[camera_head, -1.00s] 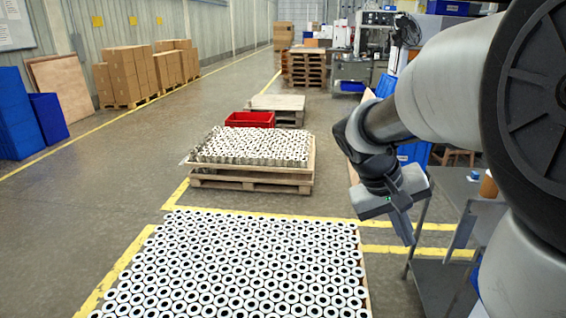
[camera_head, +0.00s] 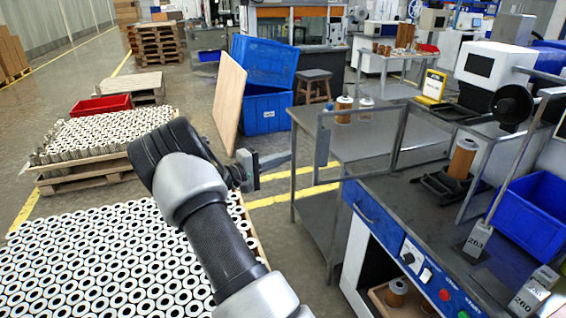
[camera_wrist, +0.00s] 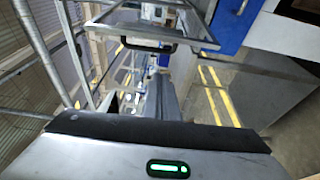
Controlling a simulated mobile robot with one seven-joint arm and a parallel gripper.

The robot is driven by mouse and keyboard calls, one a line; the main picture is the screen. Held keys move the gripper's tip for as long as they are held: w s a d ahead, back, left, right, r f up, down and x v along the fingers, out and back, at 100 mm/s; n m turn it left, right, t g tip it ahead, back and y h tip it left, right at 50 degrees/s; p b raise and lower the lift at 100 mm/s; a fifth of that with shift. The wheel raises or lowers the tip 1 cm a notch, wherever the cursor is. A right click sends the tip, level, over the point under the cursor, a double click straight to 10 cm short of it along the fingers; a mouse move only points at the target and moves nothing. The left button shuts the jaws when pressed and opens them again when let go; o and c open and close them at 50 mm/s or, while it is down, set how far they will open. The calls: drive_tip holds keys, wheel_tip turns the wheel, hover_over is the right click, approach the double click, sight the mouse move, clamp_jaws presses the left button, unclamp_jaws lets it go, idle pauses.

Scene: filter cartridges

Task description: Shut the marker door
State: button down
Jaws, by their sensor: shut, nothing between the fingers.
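The marker (camera_head: 385,235) is the bench machine with a dark top and a blue front strip of knobs and buttons at right in the head view. Its door (camera_head: 322,138) appears to be the clear panel in a grey metal frame, swung open out to the left above the grey side table. In the wrist view the door (camera_wrist: 205,22) is at the top, with a black bar handle (camera_wrist: 148,45). My gripper (camera_head: 286,158) is shut and empty, left of the door's free edge and apart from it. The door's hinge is hard to make out.
A grey side table (camera_head: 350,145) with cartridges stands below the door. An orange cartridge (camera_head: 461,160) sits in a black fixture on the marker. A blue bin (camera_head: 530,215) is at right. Pallets of cartridges (camera_head: 95,265) lie at left. Bare floor lies between pallet and table.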

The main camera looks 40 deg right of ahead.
drive_tip(key=d, duration=0.8)
drive_tip(key=shift+s+a+b, duration=0.15)
drive_tip(key=shift+s+a, duration=0.25)
drive_tip(key=shift+s, duration=0.25)
drive_tip(key=shift+s+a+b, duration=0.1)
drive_tip(key=shift+s+a, duration=0.3)
drive_tip(key=shift+s, duration=0.3)
drive_tip(key=shift+s+a+b, duration=0.15)
drive_tip(key=shift+s+a, duration=0.25)
drive_tip(key=shift+s, duration=0.25)
drive_tip(key=shift+s, duration=0.1)
